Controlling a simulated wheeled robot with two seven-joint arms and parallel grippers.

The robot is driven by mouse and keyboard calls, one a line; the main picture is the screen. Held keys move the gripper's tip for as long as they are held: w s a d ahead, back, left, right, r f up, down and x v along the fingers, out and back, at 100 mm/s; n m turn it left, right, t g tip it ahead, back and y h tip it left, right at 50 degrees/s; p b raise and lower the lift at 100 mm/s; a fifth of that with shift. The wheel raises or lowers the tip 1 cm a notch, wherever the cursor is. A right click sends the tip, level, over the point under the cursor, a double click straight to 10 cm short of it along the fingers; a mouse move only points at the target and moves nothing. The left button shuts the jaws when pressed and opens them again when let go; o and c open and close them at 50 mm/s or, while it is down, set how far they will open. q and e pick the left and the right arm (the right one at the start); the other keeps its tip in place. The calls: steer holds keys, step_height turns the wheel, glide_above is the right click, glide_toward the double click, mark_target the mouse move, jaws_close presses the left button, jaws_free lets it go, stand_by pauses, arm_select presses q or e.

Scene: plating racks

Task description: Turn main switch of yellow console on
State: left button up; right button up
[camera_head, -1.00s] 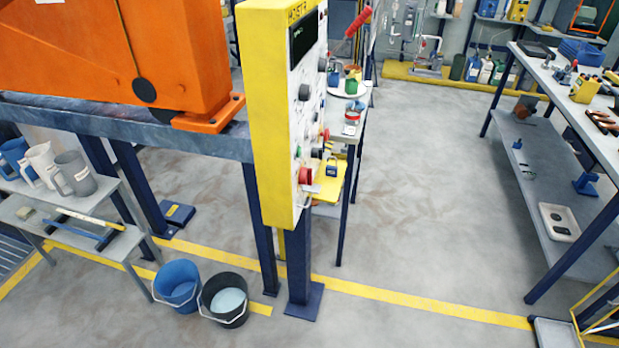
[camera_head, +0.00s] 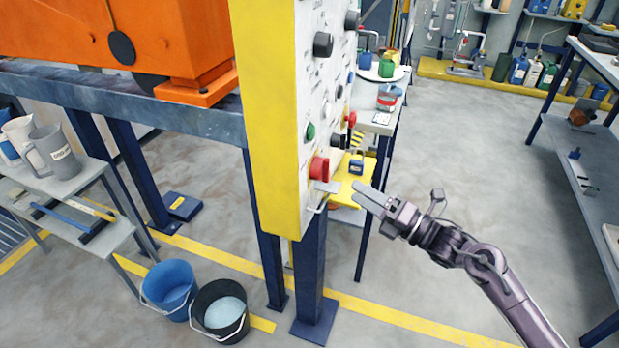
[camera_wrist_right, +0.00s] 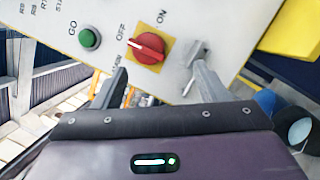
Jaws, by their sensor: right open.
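The yellow console (camera_head: 268,120) stands on a blue post, its white panel facing right. Its main switch is a red rotary knob (camera_head: 319,168) low on the panel. In the right wrist view the knob (camera_wrist_right: 147,47) sits on a yellow plate between OFF and ON labels, its white mark pointing towards OFF. My right gripper (camera_head: 366,196) is open and empty, just right of the knob and apart from it in the head view. In the wrist view its fingers (camera_wrist_right: 160,66) stand either side of the knob, slightly below it. My left gripper is out of view.
A green GO button (camera_wrist_right: 89,39) is beside the knob. A yellow shelf (camera_head: 350,190) with a blue padlock-like item (camera_head: 356,165) is behind the panel. A blue bucket (camera_head: 168,285) and a black bucket (camera_head: 218,310) stand on the floor. Floor to the right is open.

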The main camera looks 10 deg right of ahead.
mark_target(329, 174)
steer(key=shift+n+y, duration=0.3)
steer(key=shift+n, duration=0.2)
steer(key=x, duration=0.2)
steer(key=r+p+x, duration=0.1)
steer(key=x, duration=0.4)
steer(key=shift+s+a+r+p, duration=0.15)
steer(key=shift+s+p, duration=0.15)
steer(key=shift+s, duration=0.15)
steer(key=shift+w+a+r, duration=0.1)
steer(key=shift+w+a, duration=0.35)
steer(key=shift+a, duration=0.05)
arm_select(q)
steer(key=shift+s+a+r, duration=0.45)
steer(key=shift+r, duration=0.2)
arm_select(e)
steer(key=c, duration=1)
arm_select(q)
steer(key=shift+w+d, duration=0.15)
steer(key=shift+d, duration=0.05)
arm_select(e)
steer(key=shift+o, duration=0.2)
